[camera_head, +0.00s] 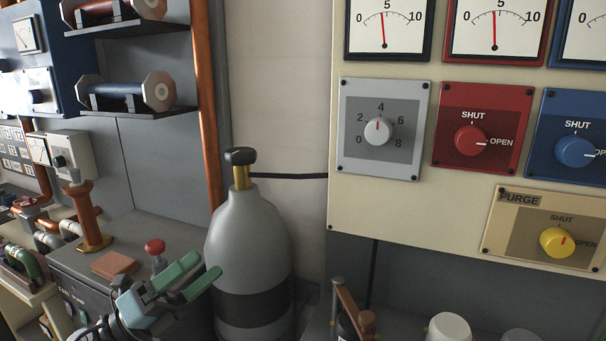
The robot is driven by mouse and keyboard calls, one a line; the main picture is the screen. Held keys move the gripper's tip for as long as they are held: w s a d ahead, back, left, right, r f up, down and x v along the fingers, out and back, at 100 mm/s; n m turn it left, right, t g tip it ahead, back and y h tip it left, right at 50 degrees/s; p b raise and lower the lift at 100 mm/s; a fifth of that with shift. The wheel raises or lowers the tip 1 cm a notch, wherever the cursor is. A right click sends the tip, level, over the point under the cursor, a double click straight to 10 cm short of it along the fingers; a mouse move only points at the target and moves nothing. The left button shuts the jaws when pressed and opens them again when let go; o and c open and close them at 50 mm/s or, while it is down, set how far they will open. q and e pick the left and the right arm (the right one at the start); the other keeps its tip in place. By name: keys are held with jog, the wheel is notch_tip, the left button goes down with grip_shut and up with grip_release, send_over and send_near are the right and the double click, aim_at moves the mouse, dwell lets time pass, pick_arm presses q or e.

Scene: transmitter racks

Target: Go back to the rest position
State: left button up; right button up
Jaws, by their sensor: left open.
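My left gripper (196,281) shows at the lower left of the head view, with green fingers pointing up and to the right. Its fingers are apart and nothing is between them. It is in front of the lower left side of a grey gas cylinder (249,245); I cannot tell whether they touch. My right gripper is not in view.
A panel at the right carries a grey knob (379,130), a red knob (470,140), a blue knob (575,152) and a yellow knob (557,242). A red-topped button (155,247) stands behind my left gripper. A white lidded container (449,328) is at the bottom.

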pick_arm(q)
jog(key=s+a+f+n+t+y+p, duration=0.1)
jog(key=s+a+f+n+t+y, duration=0.1)
jog(key=s+f+n+y, duration=0.45)
jog(key=s+a+f+n+t+y+p, duration=0.1)
jog(key=f+n+y, duration=0.3)
jog(key=f+n, duration=0.55)
jog(key=s+a+f+n+t+y+p, duration=0.1)
jog(key=s+a+f+n+t+y, duration=0.1)
jog(key=s+f+n+y, duration=0.45)
jog(key=s+d+f+n+g+p, duration=0.1)
jog(key=s+f+n+g, duration=0.3)
jog(key=s+f, duration=0.4)
jog(key=s+f+n+g, duration=0.5)
jog(key=s+f+n, duration=0.2)
jog(key=s, duration=0.6)
jog(key=shift+s+d+f+y+p, duration=0.3)
jog(key=shift+d+f+p, duration=0.1)
jog(key=shift+f, duration=0.5)
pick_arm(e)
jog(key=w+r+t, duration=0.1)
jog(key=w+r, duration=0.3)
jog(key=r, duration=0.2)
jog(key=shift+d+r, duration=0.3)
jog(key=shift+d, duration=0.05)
